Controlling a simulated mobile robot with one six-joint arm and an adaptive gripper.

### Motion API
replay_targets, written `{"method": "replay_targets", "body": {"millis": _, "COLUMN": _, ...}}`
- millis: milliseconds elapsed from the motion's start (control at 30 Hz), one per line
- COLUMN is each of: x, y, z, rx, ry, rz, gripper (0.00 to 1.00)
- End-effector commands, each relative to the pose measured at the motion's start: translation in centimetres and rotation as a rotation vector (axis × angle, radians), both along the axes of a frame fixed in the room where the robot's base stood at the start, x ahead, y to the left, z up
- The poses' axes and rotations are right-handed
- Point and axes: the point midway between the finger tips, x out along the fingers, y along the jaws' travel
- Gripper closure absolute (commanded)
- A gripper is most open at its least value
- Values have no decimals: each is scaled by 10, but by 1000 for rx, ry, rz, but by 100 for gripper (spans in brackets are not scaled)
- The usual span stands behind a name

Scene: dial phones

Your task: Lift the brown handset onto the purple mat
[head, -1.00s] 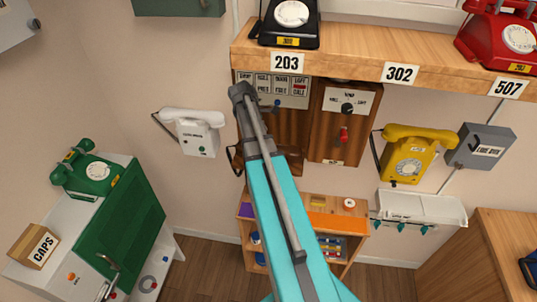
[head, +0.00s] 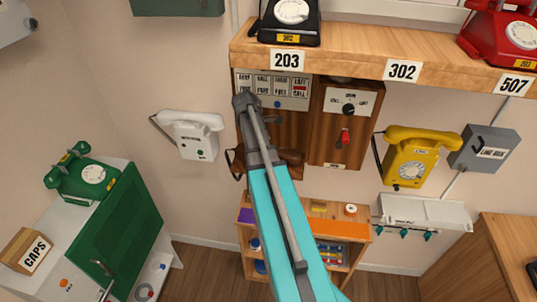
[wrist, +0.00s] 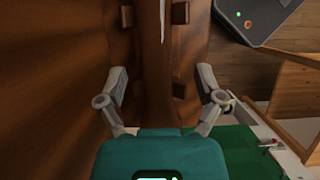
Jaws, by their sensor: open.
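The brown handset (head: 287,160) shows at the front of the wooden wall phone in the head view, partly hidden behind my arm. The purple mat (head: 245,215) lies at the left end of the low shelf's top, below the phone. In the wrist view my gripper (wrist: 161,76) is open, its two fingers spread wide. A brown wooden surface (wrist: 60,70) fills the left of that view, and a brown upright form (wrist: 150,60) lies ahead between the fingers. I cannot tell whether it is the handset. In the head view my arm hides the gripper's tips.
An orange mat (head: 337,227) covers the right of the low shelf's top. A white phone (head: 192,135) hangs left and a yellow phone (head: 411,163) right. The wooden ledge (head: 345,60) with black and red phones overhangs. A green cabinet (head: 110,235) stands at left.

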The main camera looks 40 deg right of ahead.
Motion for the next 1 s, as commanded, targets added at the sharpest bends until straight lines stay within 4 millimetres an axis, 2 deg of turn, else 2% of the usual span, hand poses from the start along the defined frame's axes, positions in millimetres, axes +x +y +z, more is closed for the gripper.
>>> {"method": "replay_targets", "body": {"millis": 600, "x": -6, "y": -11, "z": -43, "rx": 0, "ry": 0, "rz": 0, "gripper": 14}}
{"method": "replay_targets", "body": {"millis": 1000, "x": -9, "y": -13, "z": -48, "rx": 0, "ry": 0, "rz": 1, "gripper": 14}}
